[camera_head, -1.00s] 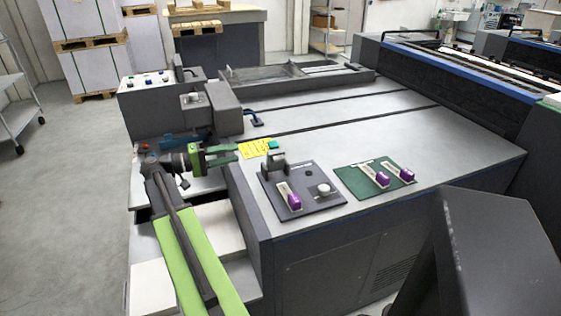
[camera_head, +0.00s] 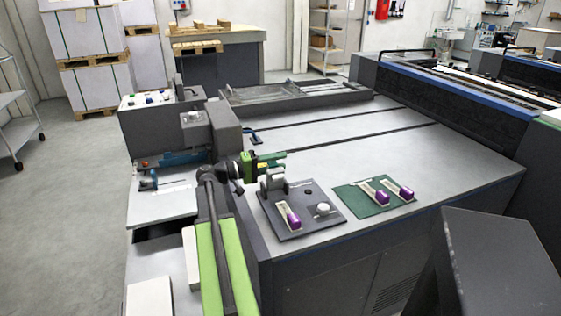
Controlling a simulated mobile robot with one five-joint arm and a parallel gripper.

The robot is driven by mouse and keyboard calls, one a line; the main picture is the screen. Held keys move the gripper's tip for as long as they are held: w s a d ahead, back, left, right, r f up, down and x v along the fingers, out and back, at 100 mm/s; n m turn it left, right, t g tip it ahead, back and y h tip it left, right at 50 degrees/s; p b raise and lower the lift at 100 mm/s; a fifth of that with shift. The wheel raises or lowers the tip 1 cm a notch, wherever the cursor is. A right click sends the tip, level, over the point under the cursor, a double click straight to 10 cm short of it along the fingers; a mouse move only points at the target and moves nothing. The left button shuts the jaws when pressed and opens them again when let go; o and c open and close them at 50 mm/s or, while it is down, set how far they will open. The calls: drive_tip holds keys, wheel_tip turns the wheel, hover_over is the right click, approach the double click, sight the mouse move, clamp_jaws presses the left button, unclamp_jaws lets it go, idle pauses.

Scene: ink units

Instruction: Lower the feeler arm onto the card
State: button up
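My gripper (camera_head: 280,160) is at the left edge of the grey machine table (camera_head: 390,150), just behind a dark plate (camera_head: 325,227). Its green fingers point right, and their gap is too small to judge. A grey upright bracket (camera_head: 273,182) stands on the back left of the plate, directly in front of my fingers. It may carry the feeler arm; my gripper covers the area above and behind it. I cannot make out a card now; its place is hidden by my gripper. Whether my fingers touch anything is unclear.
The dark plate also holds a purple-ended piece (camera_head: 293,220) and a white knob (camera_head: 322,209). A green plate (camera_head: 350,203) to the right holds two more purple-ended pieces. A dark control box (camera_head: 160,110) stands at the left. The table's middle is clear.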

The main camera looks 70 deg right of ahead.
drive_tip(key=shift+s+d, duration=0.3)
clamp_jaws()
idle(1.2)
